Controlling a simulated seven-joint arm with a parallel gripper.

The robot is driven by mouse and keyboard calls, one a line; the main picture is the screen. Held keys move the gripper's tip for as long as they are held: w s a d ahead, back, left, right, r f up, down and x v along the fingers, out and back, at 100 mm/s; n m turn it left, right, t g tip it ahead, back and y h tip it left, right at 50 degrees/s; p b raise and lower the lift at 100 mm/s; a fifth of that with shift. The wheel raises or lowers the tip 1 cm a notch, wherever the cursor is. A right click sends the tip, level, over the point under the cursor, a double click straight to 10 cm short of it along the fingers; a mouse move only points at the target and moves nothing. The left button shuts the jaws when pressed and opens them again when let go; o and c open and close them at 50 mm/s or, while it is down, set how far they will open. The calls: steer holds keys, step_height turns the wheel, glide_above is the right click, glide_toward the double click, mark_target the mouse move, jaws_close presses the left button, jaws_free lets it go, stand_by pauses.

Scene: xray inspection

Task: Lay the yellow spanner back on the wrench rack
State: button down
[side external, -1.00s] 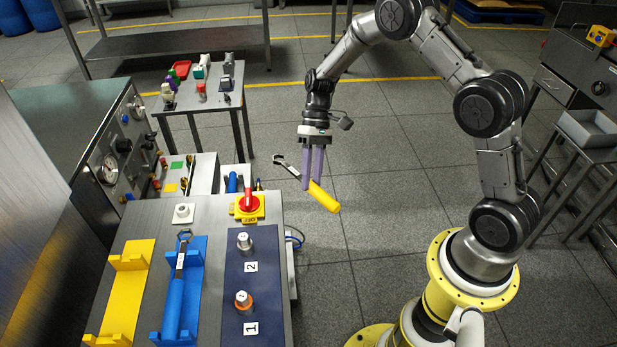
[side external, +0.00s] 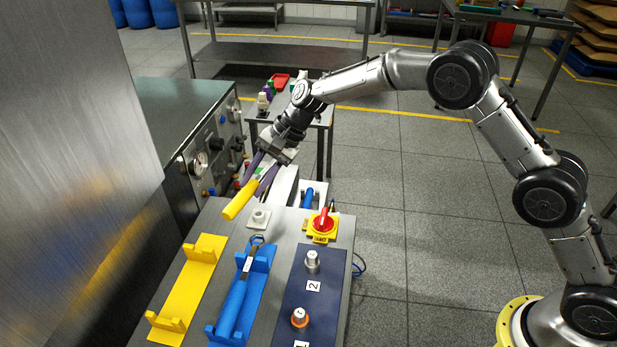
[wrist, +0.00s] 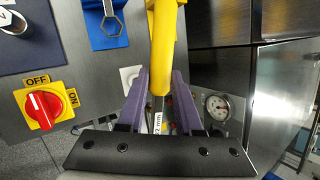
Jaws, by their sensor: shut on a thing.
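My gripper (side external: 262,172) is shut on the yellow spanner (side external: 240,200) and holds it above the far end of the metal table. In the wrist view the purple fingers (wrist: 160,95) stand either side of the spanner (wrist: 163,50), whose yellow handle points away and whose shank carries a "22 mm" label. The spanner's head is hidden. The yellow rack (side external: 190,290) lies at the table's left, with an upright cradle at each end, and is empty. The blue rack (side external: 262,280) beside it holds a blue spanner (side external: 236,300).
A red rotary switch on a yellow base (side external: 322,225) stands right of a white round fitting (side external: 259,218). A dark blue plate (side external: 318,285) carries two metal cylinders. A tall metal cabinet (side external: 80,120) and gauge panel (side external: 200,165) bound the left.

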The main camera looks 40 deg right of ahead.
steer(key=s+a+n+g, duration=0.1)
steer(key=s+a, duration=0.3)
steer(key=a, duration=0.6)
steer(key=s+a+r+n, duration=0.1)
steer(key=s+a, duration=0.2)
steer(key=a, duration=0.7)
steer(key=shift+s+a+n+g, duration=0.4)
steer(key=shift+r+y, duration=0.1)
steer(key=shift+y, duration=0.2)
steer(key=shift+f, duration=4.5)
steer(key=c, duration=0.5)
jaws_free()
steer(key=shift+s, duration=0.1)
